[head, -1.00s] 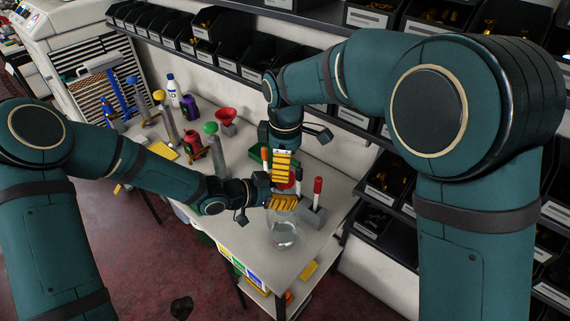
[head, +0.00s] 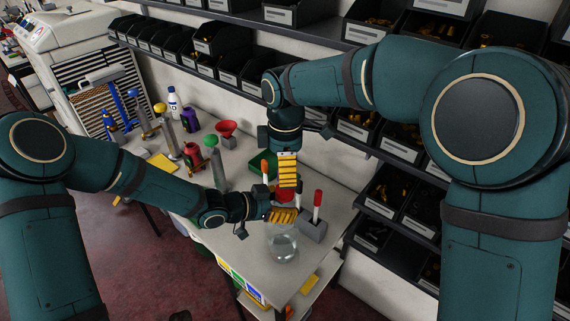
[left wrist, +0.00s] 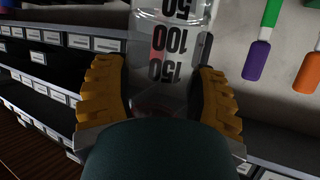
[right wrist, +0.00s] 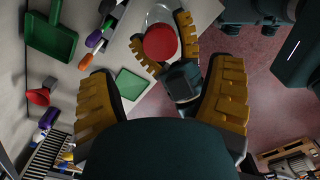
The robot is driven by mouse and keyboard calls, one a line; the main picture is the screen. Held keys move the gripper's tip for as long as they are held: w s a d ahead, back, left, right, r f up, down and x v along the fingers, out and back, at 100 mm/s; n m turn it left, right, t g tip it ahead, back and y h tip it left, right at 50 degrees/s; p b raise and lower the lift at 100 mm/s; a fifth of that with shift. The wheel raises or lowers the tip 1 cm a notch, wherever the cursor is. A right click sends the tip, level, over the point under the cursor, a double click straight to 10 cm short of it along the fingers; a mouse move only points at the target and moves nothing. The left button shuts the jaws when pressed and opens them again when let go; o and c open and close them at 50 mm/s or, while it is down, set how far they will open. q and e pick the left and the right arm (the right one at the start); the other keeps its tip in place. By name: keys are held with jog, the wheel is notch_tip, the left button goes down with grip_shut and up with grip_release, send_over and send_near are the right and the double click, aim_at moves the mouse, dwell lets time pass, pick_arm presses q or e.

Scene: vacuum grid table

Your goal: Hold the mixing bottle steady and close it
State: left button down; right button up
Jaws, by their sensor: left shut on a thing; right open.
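The clear mixing bottle (head: 283,246) stands upright near the front end of the table. In the left wrist view the bottle (left wrist: 170,45) shows black volume marks between the yellow fingers. My left gripper (head: 284,215) is shut on the bottle's upper part from the left. A red cap (right wrist: 160,42) sits at the top of the bottle in the right wrist view; whether it is seated cannot be told. My right gripper (right wrist: 165,100) is open, pointing down above the cap, with no contact visible. In the head view its yellow fingers partly hide the cap.
A grey holder (head: 313,230) with a red-capped marker stands close to the right of the bottle. A red funnel (head: 226,128), a green dustpan (right wrist: 50,38) and several tools are farther back. Shelves of black bins (head: 385,147) line the wall at right.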

aim_at(285, 189)
notch_tip(285, 189, down, 8)
jog(key=shift+r, duration=0.25)
jog(key=c, duration=1.3)
jog(key=shift+m, duration=1.5)
jog(key=o, duration=1.2)
